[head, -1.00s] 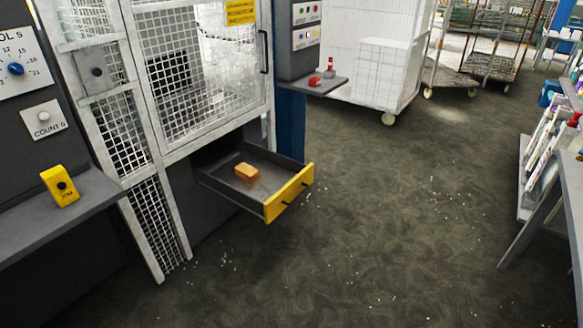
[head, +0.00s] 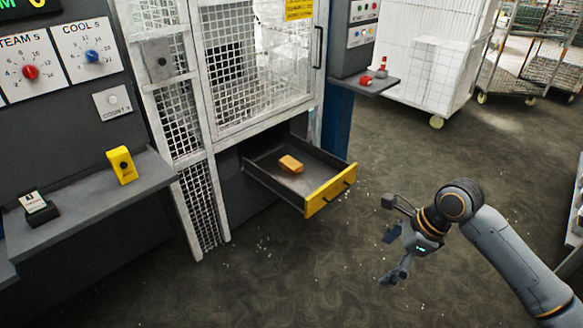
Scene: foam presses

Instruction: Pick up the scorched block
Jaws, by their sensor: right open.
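The scorched block (head: 291,164) is a small orange-brown block. It lies inside the open drawer (head: 330,194), which has a dark tray and a yellow front and sticks out below the mesh cage of the press. My right gripper (head: 392,256) is open and empty. It is in front of the drawer and to its right, over the floor, apart from the drawer and the block. My left gripper is not in view.
A mesh guard door (head: 262,70) stands above the drawer. A small shelf with red items (head: 372,80) juts out at its right. A grey ledge (head: 90,205) at left holds a yellow device (head: 122,165). A white cart (head: 430,70) stands behind. Floor before the drawer is clear.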

